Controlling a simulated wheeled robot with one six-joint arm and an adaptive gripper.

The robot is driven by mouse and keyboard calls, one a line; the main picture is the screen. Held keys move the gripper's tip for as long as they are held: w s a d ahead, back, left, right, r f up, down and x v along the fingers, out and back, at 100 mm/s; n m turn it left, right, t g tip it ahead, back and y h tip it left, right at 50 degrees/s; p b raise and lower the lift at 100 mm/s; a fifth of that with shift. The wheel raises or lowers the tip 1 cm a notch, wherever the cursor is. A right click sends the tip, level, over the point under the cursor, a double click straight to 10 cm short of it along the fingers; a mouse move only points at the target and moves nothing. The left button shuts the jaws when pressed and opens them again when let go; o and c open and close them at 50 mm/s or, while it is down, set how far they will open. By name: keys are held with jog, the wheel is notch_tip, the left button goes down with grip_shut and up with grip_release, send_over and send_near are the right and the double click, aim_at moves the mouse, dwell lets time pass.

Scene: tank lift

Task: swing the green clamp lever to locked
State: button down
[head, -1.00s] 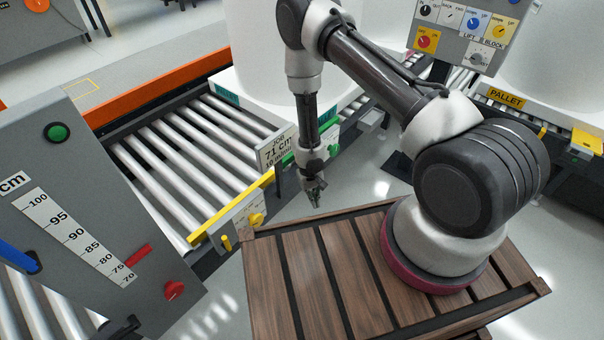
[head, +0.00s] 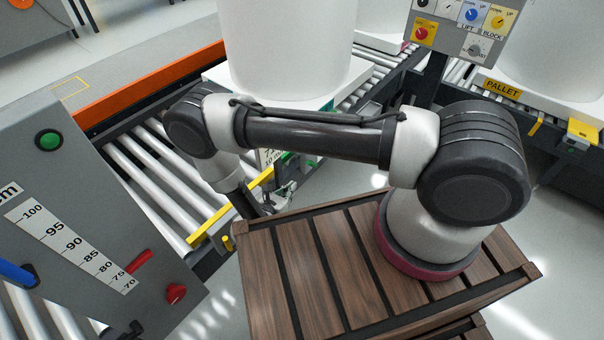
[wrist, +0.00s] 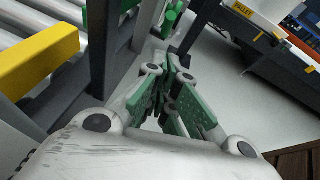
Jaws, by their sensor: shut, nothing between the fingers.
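The green clamp lever (head: 288,159) shows only as small green patches at the conveyor's near side, below the white tank, partly hidden by my arm in the head view. In the wrist view a green cylindrical part (wrist: 172,20) stands beside a dark post, beyond the fingertips and slightly left; it looks like part of the lever. My gripper (head: 288,192) hangs low near the conveyor's edge, between it and the wooden deck. In the wrist view its fingers (wrist: 178,68) are closed together and empty. I see a gap between them and the green part. The lever's exact position is unclear.
A yellow bar (wrist: 40,65) and a dark post (wrist: 103,45) stand close left of my gripper. The white tank (head: 290,50) rises behind. A grey panel with a scale (head: 75,240) stands left. Open floor (wrist: 225,75) lies right of the fingers in the wrist view.

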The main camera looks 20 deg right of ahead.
jog(key=w+d, duration=0.6)
jog(key=shift+w+r, duration=0.15)
dwell(0.3)
jog(key=shift+d+r, duration=0.15)
jog(key=shift+r, duration=0.05)
jog(key=shift+w+d+r+g+y, duration=0.25)
jog(key=shift+r+g+y, duration=0.3)
jog(key=shift+y, duration=0.25)
jog(key=shift+g+y, duration=0.75)
jog(key=shift+y, duration=0.05)
jog(key=shift+w+d+r, duration=0.55)
jog(key=shift+d+r, duration=0.2)
jog(key=shift+w+d+r, duration=0.5)
jog(key=shift+d+r, duration=0.25)
jog(key=shift+w+d+r, duration=0.1)
jog(key=shift+d, duration=0.05)
dwell(0.7)
